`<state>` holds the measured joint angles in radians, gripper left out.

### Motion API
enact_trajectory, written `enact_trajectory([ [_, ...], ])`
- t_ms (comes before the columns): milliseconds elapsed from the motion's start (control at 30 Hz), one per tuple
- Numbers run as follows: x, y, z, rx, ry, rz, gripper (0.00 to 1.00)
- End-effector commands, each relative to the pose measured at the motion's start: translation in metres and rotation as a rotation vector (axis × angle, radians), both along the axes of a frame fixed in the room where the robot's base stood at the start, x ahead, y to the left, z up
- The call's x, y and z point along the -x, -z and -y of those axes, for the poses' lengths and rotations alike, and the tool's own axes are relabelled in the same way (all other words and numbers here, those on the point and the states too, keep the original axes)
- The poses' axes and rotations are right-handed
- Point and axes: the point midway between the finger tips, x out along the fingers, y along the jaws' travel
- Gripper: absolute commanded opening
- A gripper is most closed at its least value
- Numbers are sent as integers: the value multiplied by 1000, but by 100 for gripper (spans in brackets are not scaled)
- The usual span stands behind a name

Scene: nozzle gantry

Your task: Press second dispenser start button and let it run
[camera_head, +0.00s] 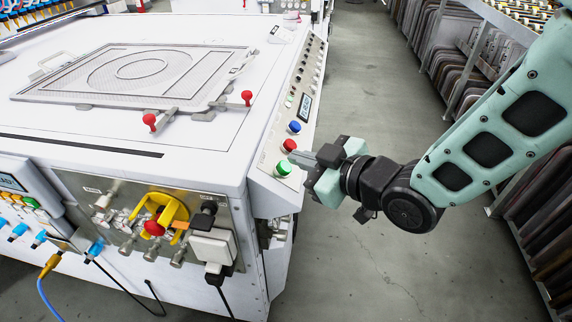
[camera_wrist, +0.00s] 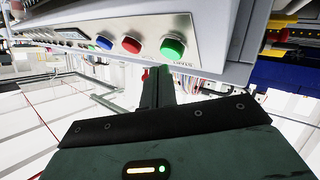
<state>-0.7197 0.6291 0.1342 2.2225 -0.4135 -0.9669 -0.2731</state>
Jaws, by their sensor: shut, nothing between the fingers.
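A slanted control panel (camera_head: 291,133) runs along the right edge of the white machine. At its near end sit a green button (camera_head: 284,168), a red button (camera_head: 289,145) and a blue button (camera_head: 295,127) in a row. My gripper (camera_head: 294,157) is shut and empty, its tips close to the panel between the green and red buttons. In the wrist view the green button (camera_wrist: 173,47), red button (camera_wrist: 131,44) and blue button (camera_wrist: 104,42) show above the shut fingers (camera_wrist: 158,75). I cannot tell whether the tips touch the panel.
A mesh frame (camera_head: 140,75) lies on the white table top, with red-knobbed clamps (camera_head: 150,120) at its near edge. A yellow-guarded red knob (camera_head: 155,226) and cables are on the front face. Racks (camera_head: 470,60) stand at right; the grey aisle floor (camera_head: 360,90) is clear.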

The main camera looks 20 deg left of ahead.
Motion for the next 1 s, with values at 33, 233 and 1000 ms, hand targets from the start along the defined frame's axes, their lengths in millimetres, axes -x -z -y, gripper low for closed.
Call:
enact_trajectory([
  [33,0,0,0,0,0,0,0],
  [233,1,6,-3,-1,0,0,0],
  [1000,2,10,-7,0,0,0,0],
])
